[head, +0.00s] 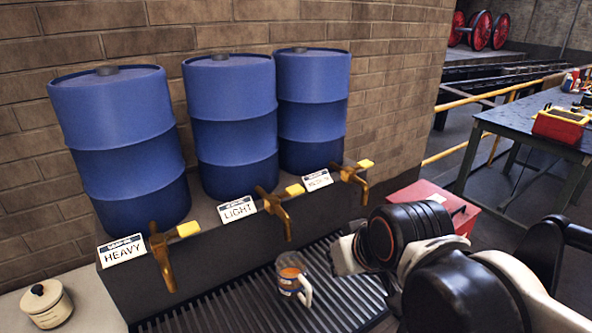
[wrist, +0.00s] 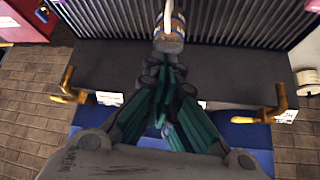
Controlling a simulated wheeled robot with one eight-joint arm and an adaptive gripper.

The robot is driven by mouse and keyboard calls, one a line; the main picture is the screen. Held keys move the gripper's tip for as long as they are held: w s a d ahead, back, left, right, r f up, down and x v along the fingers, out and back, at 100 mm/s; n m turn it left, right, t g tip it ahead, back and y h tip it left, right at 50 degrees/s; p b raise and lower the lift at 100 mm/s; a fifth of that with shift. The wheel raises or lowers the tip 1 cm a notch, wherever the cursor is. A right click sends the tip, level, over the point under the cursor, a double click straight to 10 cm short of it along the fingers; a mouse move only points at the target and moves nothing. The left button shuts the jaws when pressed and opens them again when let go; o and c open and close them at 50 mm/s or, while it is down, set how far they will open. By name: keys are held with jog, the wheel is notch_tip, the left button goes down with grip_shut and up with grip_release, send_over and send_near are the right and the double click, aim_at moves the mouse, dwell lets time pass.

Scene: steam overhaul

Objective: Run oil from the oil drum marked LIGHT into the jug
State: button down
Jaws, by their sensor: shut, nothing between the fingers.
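The LIGHT drum (head: 230,125) is the middle blue drum, with a white LIGHT label (head: 238,209) below it. Its brass tap (head: 275,208) has a yellow handle (head: 294,190); I see no stream from the spout. The jug (head: 291,280) stands upright on the grate below this tap, with orange-brown showing inside and its pale handle toward the right. It also shows in the wrist view (wrist: 170,38). My gripper (wrist: 163,72) is shut and empty, between the camera and the bench edge. It hides the middle tap in the wrist view.
The HEAVY drum (head: 120,145) stands left and a third drum (head: 313,108) right, each with a tap, (head: 161,258) and (head: 352,180). The ribbed grate (head: 225,312) lies in front. A cream pot (head: 46,303) is at left, a red box (head: 458,209) at right.

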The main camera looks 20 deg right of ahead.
jog(key=w+r+n+p, duration=0.1)
jog(key=w+r+p, duration=0.3)
jog(key=w, duration=0.4)
jog(key=w+d+r+n+t+y+p, duration=0.1)
jog(key=w+r+p, duration=0.3)
jog(key=w, duration=0.3)
jog(key=w+d+r+n+y+p, duration=0.1)
jog(key=w+r+p, duration=0.2)
jog(key=w+p, duration=0.3)
jog(key=w, duration=0.2)
jog(key=shift+w+d+r, duration=0.25)
jog(key=shift+w+r, duration=0.05)
jog(key=shift+r, duration=0.1)
jog(key=b, duration=0.2)
send_over(296, 189)
notch_tip(296, 189, down, 7)
jog(key=shift+f, duration=0.2)
notch_tip(296, 189, down, 2)
jog(key=shift+f+b, duration=0.15)
jog(key=shift+b, duration=0.2)
jog(key=shift+f, duration=0.7)
